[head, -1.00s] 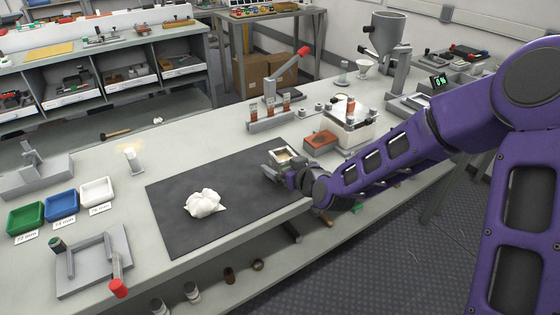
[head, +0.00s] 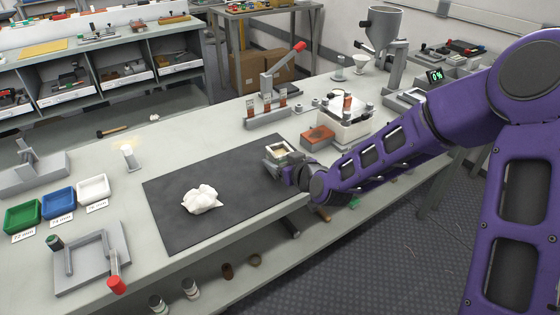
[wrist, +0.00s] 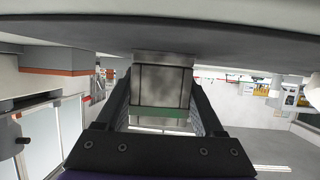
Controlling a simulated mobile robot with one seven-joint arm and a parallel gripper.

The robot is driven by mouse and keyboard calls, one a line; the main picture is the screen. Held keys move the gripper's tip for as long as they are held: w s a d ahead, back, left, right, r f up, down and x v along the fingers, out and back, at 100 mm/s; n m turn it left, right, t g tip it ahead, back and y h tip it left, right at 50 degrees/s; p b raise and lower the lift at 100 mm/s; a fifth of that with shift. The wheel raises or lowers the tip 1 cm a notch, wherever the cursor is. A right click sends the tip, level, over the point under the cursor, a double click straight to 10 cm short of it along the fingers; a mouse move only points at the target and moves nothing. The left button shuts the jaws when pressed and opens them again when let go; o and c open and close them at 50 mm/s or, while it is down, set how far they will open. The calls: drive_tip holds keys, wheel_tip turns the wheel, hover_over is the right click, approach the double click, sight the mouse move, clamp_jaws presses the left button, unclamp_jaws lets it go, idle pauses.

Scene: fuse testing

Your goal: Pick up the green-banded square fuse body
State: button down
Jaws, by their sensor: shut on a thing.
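The square fuse body (wrist: 161,88) is a mottled metal-grey block with a green band along its lower edge in the wrist view. It sits between the two fingers of my gripper (wrist: 160,100), which is shut on it. In the head view, my gripper (head: 280,153) is at the right back corner of the dark mat (head: 170,218), low over it. The fuse body's pale open end (head: 281,149) shows between the fingers there. I cannot tell whether the body touches the mat.
A crumpled white cloth (head: 201,199) lies on the mat. A reddish-brown block (head: 318,137) and a white box (head: 343,127) stand just behind my gripper. A rack with a red-handled lever (head: 268,112) stands farther back. Green, blue and white trays (head: 58,203) are at left.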

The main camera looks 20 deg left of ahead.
drive_tip(key=shift+r, duration=0.3)
wheel_tip(320, 180, up, 9)
drive_tip(key=p, duration=0.2)
drive_tip(key=shift+r, duration=0.2)
idle(0.7)
drive_tip(key=shift+r, duration=0.1)
drive_tip(key=shift+w+d, duration=0.1)
